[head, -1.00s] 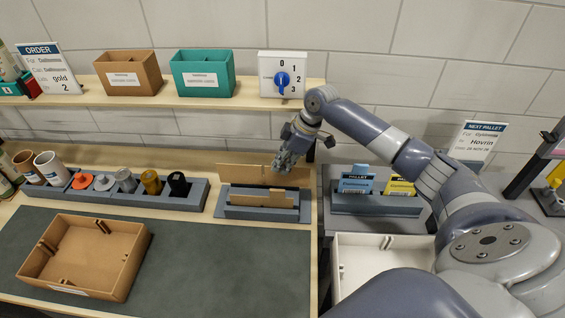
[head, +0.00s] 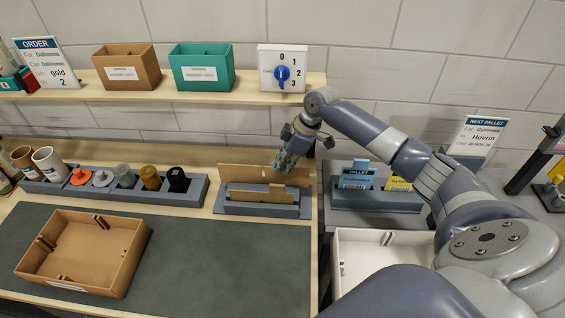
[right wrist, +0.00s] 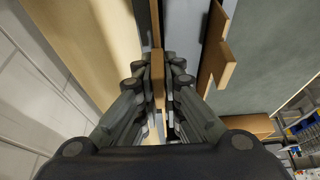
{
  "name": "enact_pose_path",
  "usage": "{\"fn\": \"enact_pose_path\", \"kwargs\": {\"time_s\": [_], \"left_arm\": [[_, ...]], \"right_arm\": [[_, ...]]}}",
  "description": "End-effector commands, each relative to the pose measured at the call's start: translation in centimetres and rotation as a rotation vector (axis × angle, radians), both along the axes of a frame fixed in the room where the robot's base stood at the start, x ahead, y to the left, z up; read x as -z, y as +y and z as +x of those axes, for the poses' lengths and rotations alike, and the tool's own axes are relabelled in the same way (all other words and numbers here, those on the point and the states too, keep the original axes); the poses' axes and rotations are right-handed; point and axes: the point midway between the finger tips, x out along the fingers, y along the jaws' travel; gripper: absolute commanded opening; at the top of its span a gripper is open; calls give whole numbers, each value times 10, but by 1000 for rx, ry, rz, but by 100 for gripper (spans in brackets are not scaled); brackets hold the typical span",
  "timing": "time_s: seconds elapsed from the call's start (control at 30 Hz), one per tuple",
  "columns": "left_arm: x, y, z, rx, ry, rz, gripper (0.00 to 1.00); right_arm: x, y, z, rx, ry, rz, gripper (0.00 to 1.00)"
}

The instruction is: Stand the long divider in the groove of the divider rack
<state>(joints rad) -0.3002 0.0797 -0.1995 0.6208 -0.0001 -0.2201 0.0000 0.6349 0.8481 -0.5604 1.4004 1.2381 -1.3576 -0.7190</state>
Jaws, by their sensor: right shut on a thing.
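The long divider (head: 238,173) is a flat brown board standing on edge at the back of the grey divider rack (head: 262,211). My right gripper (head: 286,165) is shut on its upper edge, right of its middle. In the right wrist view the divider (right wrist: 157,68) runs between the closed fingertips (right wrist: 157,88). A shorter notched divider (head: 258,195) stands in front of it in the rack. The long divider's lower edge is hidden, so I cannot tell whether it is seated in the groove. My left gripper is not in view.
A grey holder (head: 110,193) with cups and several coloured pieces stands left of the rack. An open brown tray (head: 124,262) lies on the dark mat. A pallet card holder (head: 375,201) and white bin (head: 385,245) are at right. The mat before the rack is clear.

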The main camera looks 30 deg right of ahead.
Motion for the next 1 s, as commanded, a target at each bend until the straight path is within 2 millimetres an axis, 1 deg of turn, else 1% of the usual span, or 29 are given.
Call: {"fn": "enact_pose_path", "kwargs": {"time_s": [0.83,1.0], "left_arm": [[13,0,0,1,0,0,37],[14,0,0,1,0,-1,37]], "right_arm": [[27,0,0,0,0,0,0],[29,0,0,0,0,0,0]]}}
